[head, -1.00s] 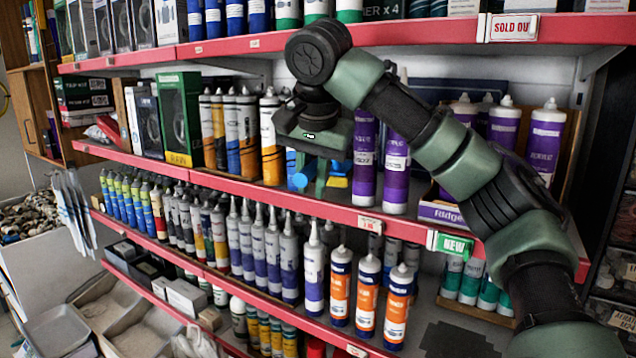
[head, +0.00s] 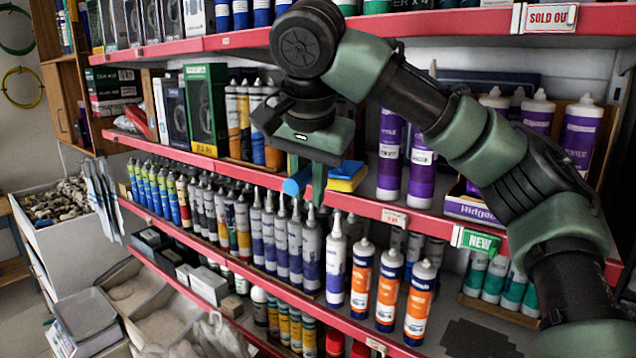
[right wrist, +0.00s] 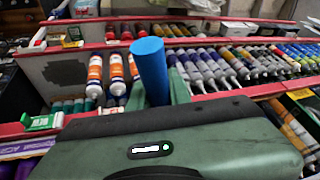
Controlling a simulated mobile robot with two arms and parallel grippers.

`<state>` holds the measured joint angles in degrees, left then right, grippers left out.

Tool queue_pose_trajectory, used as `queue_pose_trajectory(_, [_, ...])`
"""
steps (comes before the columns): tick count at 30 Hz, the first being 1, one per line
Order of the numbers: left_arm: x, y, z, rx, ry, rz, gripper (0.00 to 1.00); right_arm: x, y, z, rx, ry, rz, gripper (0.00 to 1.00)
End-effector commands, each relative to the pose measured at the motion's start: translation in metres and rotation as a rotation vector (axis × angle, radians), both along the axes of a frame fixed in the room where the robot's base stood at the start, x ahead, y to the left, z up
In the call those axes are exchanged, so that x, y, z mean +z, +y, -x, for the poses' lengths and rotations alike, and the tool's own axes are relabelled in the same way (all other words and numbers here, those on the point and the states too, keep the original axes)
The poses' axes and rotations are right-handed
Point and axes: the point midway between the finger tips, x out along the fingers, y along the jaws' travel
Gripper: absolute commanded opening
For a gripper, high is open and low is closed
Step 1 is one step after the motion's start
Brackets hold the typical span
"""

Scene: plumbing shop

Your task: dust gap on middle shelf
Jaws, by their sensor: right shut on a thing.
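My right gripper (head: 305,183) is shut on a blue cylinder (head: 296,186), which also shows between the fingers in the right wrist view (right wrist: 150,68). The gripper is in front of the red lip of the middle shelf (head: 440,222), above the lower row of tubes. On that shelf, a gap lies between the orange-and-black tubes (head: 244,125) and the purple tubes (head: 390,155). A yellow-and-blue block, like a sponge (head: 347,178), lies in the gap, just right of the fingers. My gripper hides part of the gap. My left gripper is not in view.
Boxed goods (head: 205,110) stand at the shelf's left end. More purple tubes (head: 578,135) stand in a carton at right. Below, grey tubes (head: 310,255) and orange tubes (head: 388,290) stand close under the gripper.

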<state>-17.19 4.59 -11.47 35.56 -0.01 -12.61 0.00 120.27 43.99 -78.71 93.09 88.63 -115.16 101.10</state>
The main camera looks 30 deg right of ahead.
Motion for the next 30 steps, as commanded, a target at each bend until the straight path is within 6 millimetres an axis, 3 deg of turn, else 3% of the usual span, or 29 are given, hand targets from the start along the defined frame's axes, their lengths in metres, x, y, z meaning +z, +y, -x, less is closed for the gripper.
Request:
queue_pose_trajectory(18, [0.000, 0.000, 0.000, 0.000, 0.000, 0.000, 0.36, 0.001, 0.046, 0.019, 0.002, -0.002, 0.001, 0.00])
queue_pose_trajectory(30, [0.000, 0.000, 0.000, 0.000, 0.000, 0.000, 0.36, 0.001, 0.054, 0.023, 0.000, -0.001, 0.000, 0.00])
